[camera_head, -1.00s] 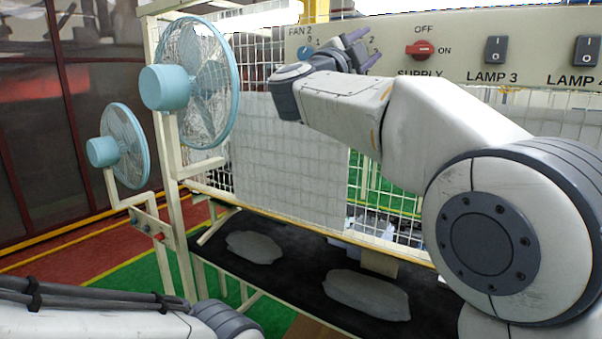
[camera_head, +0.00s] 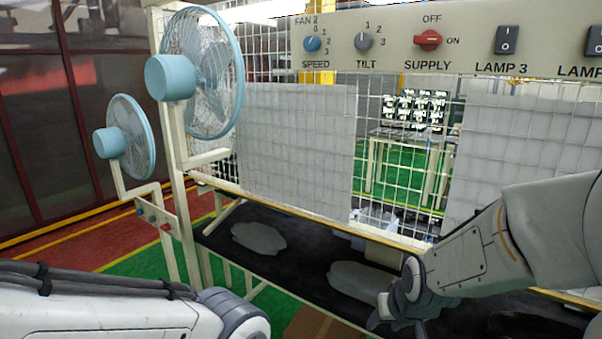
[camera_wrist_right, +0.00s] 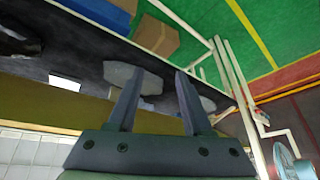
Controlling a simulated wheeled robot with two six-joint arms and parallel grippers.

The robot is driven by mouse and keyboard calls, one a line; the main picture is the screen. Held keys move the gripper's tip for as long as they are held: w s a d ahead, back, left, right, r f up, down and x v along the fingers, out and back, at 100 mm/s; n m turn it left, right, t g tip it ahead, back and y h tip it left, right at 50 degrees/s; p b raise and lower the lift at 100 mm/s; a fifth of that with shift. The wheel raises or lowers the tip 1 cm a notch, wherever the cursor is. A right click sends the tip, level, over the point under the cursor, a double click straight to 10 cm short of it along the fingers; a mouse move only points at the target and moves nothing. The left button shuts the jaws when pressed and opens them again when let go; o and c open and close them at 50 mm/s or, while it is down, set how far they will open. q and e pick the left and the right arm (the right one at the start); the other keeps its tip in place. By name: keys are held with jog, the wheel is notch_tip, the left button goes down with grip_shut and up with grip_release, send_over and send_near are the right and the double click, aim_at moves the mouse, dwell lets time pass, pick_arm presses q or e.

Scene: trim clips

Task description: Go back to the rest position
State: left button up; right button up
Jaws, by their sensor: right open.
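My right gripper (camera_head: 385,318) is low at the lower right of the head view, in front of the dark shelf and apart from the control panel (camera_head: 460,40). In the right wrist view its two fingers (camera_wrist_right: 157,92) stand apart with nothing between them. My left arm comes in at the lower left of the head view, and its gripper is out of sight. The panel carries a blue speed knob (camera_head: 312,44), a grey tilt knob (camera_head: 364,41), a red supply switch (camera_head: 428,40) and dark lamp switches (camera_head: 507,40).
Two light-blue fans, a larger one (camera_head: 172,77) and a smaller one (camera_head: 110,143), stand at the left on a cream frame. A white wire mesh (camera_head: 385,150) rises behind the dark shelf (camera_head: 300,275), which bears flat grey pieces (camera_head: 258,237).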

jog(key=s+d+f+g, duration=0.2)
jog(key=s+f+g, duration=0.15)
jog(key=s, duration=0.45)
jog(key=s+a+f+n+g+b, duration=0.2)
jog(key=s+a+n+b, duration=0.5)
jog(key=s+a, duration=0.6)
jog(key=shift+s+a+f+n+b, duration=0.25)
jog(key=shift+a+f+n+b, duration=0.1)
jog(key=shift+f+b, duration=0.7)
jog(key=shift+r, duration=0.15)
